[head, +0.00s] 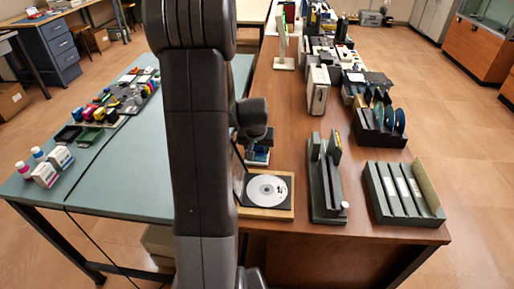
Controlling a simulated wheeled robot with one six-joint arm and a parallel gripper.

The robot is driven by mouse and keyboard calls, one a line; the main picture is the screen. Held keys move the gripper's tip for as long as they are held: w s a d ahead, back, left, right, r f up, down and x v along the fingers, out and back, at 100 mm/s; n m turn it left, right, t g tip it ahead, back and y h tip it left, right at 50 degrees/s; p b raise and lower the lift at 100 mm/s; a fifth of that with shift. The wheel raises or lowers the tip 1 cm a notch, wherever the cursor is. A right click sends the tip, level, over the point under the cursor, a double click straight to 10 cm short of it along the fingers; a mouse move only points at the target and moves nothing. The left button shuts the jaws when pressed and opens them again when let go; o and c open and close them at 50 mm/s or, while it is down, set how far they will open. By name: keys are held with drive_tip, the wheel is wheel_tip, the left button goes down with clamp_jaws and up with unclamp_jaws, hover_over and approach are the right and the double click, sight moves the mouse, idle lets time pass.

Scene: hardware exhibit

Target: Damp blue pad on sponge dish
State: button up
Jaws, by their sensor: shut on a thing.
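My gripper (259,140) is partly hidden behind my dark arm and points down over the left edge of the brown table. It is shut on a small blue thing that looks like the blue pad (259,156). Pale and dark parts show around the blue. I cannot tell whether these belong to the pad or to a dish under it. The sponge dish cannot be made out for sure. Whether the pad touches anything below is too small to tell.
On the brown table (385,262), a disc on a wooden-edged tray (266,213) lies in front of my gripper. A dark upright holder (325,180) and a slotted rack (400,195) stand to the right. Ink bottles and cartridges crowd the green table (135,175) at left.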

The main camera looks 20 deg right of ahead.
idle(0.4)
drive_tip(key=shift+r+p, duration=2.25)
drive_tip(key=shift+r, duration=1.2)
drive_tip(key=shift+r, duration=0.1)
